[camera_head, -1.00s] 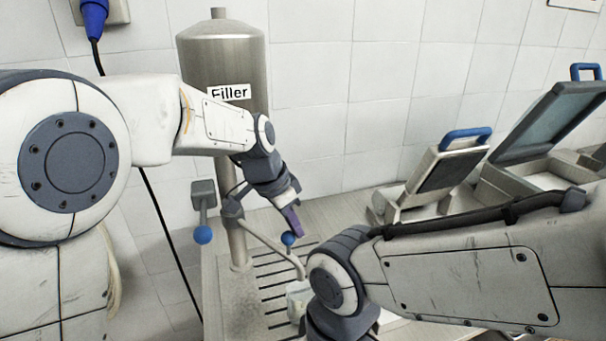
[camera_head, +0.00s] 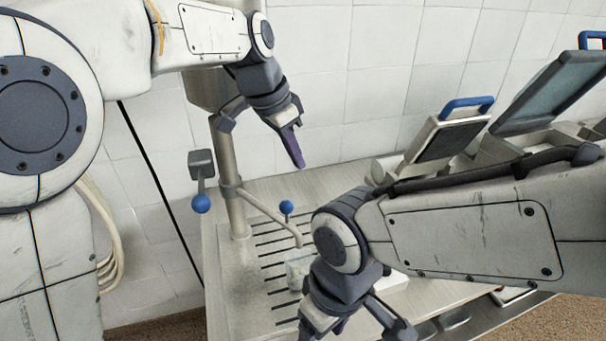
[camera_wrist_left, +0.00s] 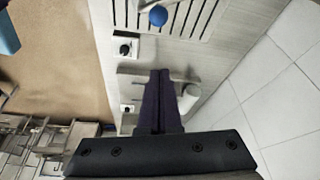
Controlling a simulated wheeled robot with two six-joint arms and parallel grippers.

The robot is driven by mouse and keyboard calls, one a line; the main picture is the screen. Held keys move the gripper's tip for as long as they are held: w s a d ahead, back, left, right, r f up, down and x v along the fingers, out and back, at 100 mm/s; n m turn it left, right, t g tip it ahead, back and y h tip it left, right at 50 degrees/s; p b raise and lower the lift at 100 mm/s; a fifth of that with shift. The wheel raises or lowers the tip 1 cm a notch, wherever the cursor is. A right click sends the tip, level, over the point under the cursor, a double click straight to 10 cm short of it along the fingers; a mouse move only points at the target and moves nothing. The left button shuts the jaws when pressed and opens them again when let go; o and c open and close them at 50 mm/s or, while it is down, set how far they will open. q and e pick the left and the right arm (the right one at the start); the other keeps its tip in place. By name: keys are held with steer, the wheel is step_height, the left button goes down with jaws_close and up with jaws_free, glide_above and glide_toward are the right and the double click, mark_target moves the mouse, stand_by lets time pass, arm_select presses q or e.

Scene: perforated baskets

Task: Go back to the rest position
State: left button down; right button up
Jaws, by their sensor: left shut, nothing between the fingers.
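My left gripper (camera_head: 298,163) is shut and empty, its purple fingers pointing down in front of the tiled wall, above and apart from the filler's blue lever knob (camera_head: 286,207). In the left wrist view its fingers (camera_wrist_left: 158,78) are pressed together, with a blue knob (camera_wrist_left: 158,16) beyond them. My right gripper (camera_head: 345,322) hangs at the bottom of the head view, partly cut off by the frame edge, so its fingers cannot be made out clearly. A small translucent container (camera_head: 297,268) stands on the slotted drain tray, beside my right wrist.
The filler's steel column (camera_head: 236,200) and tank stand behind my left arm. A second blue-knobbed lever (camera_head: 201,203) is at the left. Blue-handled machines (camera_head: 455,128) stand at the right on the steel counter (camera_head: 330,190). The wall area around my left gripper is clear.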

arm_select(q)
steer(key=shift+s+a+r, duration=0.1)
steer(key=shift+a+r, duration=0.1)
steer(key=shift+r, duration=0.4)
steer(key=shift+s, duration=0.1)
